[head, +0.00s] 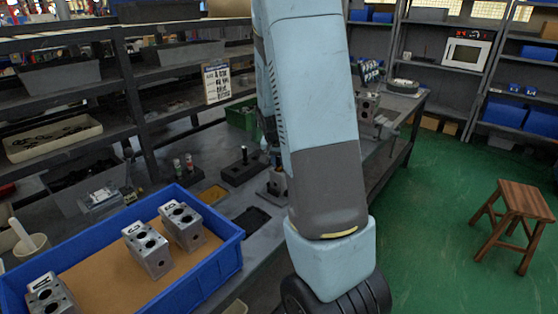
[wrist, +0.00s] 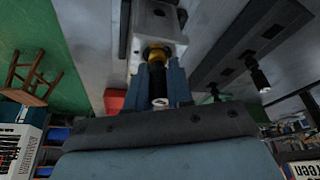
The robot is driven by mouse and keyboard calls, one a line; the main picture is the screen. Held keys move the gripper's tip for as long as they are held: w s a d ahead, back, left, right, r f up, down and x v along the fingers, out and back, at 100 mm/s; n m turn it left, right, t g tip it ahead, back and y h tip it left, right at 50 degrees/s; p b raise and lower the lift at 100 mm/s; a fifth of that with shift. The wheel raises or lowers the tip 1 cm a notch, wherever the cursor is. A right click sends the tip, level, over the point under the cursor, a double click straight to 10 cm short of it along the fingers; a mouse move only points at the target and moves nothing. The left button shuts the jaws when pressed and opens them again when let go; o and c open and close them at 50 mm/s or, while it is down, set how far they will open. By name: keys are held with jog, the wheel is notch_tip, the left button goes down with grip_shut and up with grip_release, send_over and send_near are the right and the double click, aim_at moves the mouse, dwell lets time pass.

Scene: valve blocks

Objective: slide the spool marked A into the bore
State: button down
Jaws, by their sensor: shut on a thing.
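My gripper (wrist: 160,72) is shut on a dark spool (wrist: 158,82) in the wrist view, with a pale ring at its near end. A brass-coloured band (wrist: 156,53) at its far end lies against the face of a grey metal valve block (wrist: 157,24). The bore mouth is covered there, and I cannot tell how deep the spool sits. No letter shows on the spool. In the head view my arm hides most of the gripper and spool. A grey block (head: 276,184) shows low beside the arm on the bench.
A blue crate (head: 226,259) with several marked valve blocks (head: 147,249) stands at the front left. A dark rack (head: 245,169) with upright black pins is left of my arm, and also in the wrist view (wrist: 235,50). Another metal block (head: 368,105) stands right of my arm.

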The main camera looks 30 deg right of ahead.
jog(key=shift+f, duration=0.1)
jog(key=c, duration=0.9)
grip_release()
jog(key=v, duration=1.3)
jog(key=shift+s+a+r, duration=0.1)
jog(key=shift+r, duration=0.2)
